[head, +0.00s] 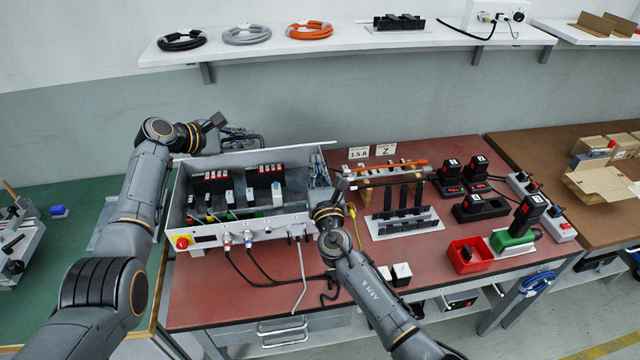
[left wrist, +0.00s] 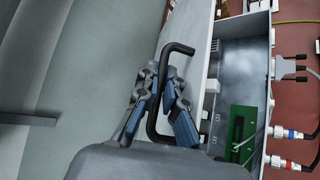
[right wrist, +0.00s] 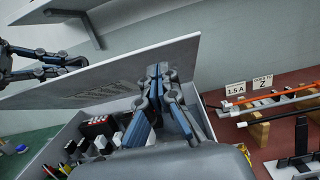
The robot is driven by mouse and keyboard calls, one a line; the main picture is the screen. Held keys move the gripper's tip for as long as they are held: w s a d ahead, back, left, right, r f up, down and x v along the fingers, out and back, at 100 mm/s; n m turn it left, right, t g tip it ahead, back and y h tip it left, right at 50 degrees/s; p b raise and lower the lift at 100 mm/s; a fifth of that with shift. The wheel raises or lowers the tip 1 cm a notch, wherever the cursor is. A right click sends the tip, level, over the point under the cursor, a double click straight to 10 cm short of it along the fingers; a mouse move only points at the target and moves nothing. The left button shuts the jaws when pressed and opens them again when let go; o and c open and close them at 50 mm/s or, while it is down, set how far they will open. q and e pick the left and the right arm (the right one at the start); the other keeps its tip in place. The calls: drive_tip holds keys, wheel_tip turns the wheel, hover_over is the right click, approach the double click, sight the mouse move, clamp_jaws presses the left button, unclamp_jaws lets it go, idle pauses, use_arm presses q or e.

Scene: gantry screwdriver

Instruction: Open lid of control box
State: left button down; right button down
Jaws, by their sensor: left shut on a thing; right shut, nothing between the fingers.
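The control box (head: 290,226) is a light grey case on the red-brown bench, with its lid (head: 310,146) standing open along the back. Black and white modules show inside. In the left wrist view a black U-shaped handle (left wrist: 178,48) stands on the outer face of the lid (left wrist: 190,65). My left gripper (left wrist: 163,82) is shut on this handle; it is also behind the lid in the head view (head: 247,138). My right gripper (head: 319,166) is shut and empty at the box's right end. In the right wrist view its fingertips (right wrist: 158,70) are in front of the lid's inner face (right wrist: 90,90).
Cables (head: 262,268) hang from the box's front, beside a red emergency button (head: 182,243). To the right stand a black rack (head: 402,215), a red bin (head: 468,255) and several battery chargers. A wall shelf (head: 350,45) runs above the bench.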

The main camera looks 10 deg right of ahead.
drive_tip(key=shift+w+r, duration=0.55)
drive_tip(key=shift+r, duration=0.2)
drive_tip(key=shift+r, duration=0.1)
